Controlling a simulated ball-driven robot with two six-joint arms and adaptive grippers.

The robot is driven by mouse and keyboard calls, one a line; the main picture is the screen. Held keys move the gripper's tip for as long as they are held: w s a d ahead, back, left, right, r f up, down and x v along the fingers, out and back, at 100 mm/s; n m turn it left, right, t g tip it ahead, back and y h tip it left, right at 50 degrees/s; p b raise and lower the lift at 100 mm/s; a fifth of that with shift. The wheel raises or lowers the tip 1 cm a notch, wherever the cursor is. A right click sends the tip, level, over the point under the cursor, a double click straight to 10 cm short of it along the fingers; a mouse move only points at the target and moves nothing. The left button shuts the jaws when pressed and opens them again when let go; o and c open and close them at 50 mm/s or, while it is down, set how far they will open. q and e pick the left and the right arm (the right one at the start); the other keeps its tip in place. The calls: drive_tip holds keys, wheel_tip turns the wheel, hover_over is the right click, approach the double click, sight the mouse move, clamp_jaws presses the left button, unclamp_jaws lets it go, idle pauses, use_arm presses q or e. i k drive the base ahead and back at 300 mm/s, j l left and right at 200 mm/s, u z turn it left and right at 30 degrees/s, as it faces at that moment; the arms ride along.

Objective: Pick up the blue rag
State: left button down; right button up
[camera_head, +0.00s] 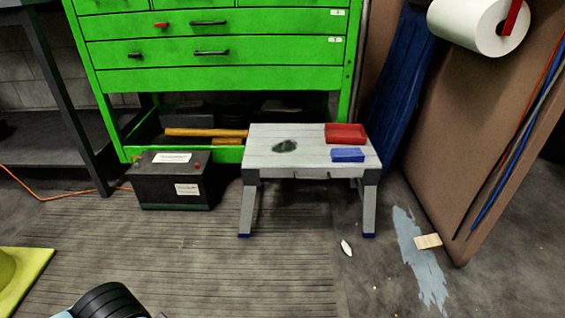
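A small flat blue piece (347,155), which looks like a folded rag, lies on the right front of the grey step stool (270,158). It sits just in front of a red tray-like box (345,133), near the stool's front edge. A large dark blue hanging cloth or sheet (402,75) is behind the stool to the right; I cannot tell which of the two blue things is the rag. Neither of my grippers shows. Only a dark rounded part, probably of my own arm, shows at the bottom left.
A black battery (172,190) stands left of the stool. A green tool cabinet (215,78) rises behind. A brown panel (480,125) with a paper roll (478,24) stands right. A yellow object (22,275) is at lower left. The floor before the stool is mostly clear.

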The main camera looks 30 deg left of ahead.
sight(347, 154)
drive_tip(key=i+l, duration=0.1)
drive_tip(key=i, duration=0.6)
drive_tip(key=i+l, duration=0.1)
drive_tip(key=i, duration=0.65)
